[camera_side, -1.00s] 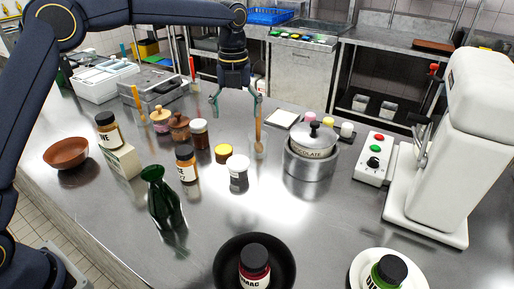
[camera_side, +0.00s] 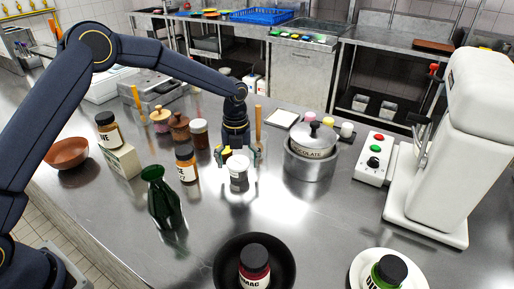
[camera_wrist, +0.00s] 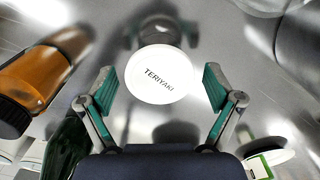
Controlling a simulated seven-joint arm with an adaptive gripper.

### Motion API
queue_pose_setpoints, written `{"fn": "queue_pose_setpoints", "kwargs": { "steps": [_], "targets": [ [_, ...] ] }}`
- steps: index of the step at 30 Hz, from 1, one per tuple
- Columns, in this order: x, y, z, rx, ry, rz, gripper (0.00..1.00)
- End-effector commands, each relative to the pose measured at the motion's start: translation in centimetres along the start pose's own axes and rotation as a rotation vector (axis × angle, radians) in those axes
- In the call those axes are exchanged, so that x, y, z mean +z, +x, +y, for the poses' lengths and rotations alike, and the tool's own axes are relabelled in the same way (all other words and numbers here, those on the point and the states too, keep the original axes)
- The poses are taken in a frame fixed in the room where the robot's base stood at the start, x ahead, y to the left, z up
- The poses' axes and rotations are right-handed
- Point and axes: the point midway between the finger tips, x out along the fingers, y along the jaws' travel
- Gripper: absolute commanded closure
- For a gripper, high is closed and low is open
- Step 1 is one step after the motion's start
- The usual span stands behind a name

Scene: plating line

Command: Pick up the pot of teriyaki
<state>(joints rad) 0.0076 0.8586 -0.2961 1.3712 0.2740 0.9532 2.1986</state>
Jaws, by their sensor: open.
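The pot of teriyaki (camera_wrist: 158,75) shows in the wrist view as a round white lid lettered TERIYAKI. In the side view it is a small white-lidded pot (camera_side: 238,163) standing on the steel counter. My gripper (camera_side: 236,155) is open and low over the pot in the side view. In the wrist view the two green-padded fingers of my gripper (camera_wrist: 160,88) stand left and right of the lid, with a gap on each side. The pot's body is hidden beneath its lid in the wrist view.
An amber jar (camera_side: 186,164) and a dark green bottle (camera_side: 163,198) stand left of the pot. A steel pot with a chocolate label (camera_side: 310,168) stands to the right. A black pan (camera_side: 228,270) holding a jar is in front. Bare counter lies right of the green bottle.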

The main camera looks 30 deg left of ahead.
Motion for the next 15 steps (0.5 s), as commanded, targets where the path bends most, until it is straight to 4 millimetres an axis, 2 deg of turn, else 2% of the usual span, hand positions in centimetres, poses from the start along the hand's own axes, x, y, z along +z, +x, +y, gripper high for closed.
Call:
{"fn": "queue_pose_setpoints", "kwargs": {
  "steps": [3, 9, 15],
  "targets": [
    [0.03, 0.73, 0.01, 0.0, 0.0, -0.001, 0.09],
    [0.04, 0.74, 0.0, -0.001, 0.0, -0.001, 0.09],
    [0.05, 0.71, 0.0, -0.001, 0.0, -0.001, 0.3]
  ]
}}
